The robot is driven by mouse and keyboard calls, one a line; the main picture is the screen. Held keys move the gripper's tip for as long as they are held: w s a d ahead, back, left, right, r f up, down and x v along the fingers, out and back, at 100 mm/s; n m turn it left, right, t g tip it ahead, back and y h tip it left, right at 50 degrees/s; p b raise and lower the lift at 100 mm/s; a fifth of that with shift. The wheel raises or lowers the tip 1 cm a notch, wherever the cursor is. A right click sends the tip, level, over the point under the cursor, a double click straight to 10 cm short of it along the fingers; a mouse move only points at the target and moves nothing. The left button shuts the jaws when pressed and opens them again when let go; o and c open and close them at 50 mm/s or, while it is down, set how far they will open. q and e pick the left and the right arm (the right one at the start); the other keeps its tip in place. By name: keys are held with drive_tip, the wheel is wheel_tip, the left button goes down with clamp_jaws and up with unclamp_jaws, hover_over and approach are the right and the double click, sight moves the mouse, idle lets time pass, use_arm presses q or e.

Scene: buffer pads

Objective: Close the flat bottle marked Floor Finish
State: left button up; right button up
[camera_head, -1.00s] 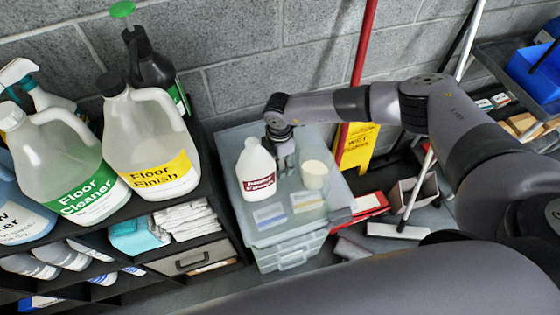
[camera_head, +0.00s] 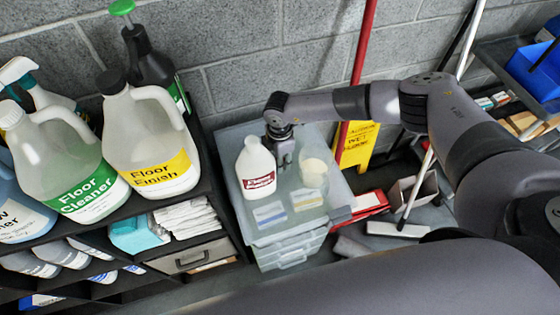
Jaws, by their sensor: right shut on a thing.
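A large translucent jug (camera_head: 150,140) with a yellow "Floor Finish" label stands on the black shelf at left. It has a black cap (camera_head: 111,82) on its neck. A smaller white bottle (camera_head: 257,170) with a red label stands upright on the clear bin's lid; its label is too small to read. My right gripper (camera_head: 284,158) points down just right of and behind this bottle, with its fingers close together. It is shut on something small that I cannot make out. Whether it touches the bottle is unclear. My left gripper is out of view.
The translucent bin (camera_head: 240,205) also carries a pale cup (camera_head: 313,174) and two small cards or packs. A "Floor Cleaner" jug (camera_head: 70,165) stands at left. A yellow wet-floor sign (camera_head: 358,146) and red pole (camera_head: 365,40) stand right of the bin.

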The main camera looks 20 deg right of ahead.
wheel_tip(320, 180, up, 20)
drive_tip(key=b, duration=0.4)
idle(0.4)
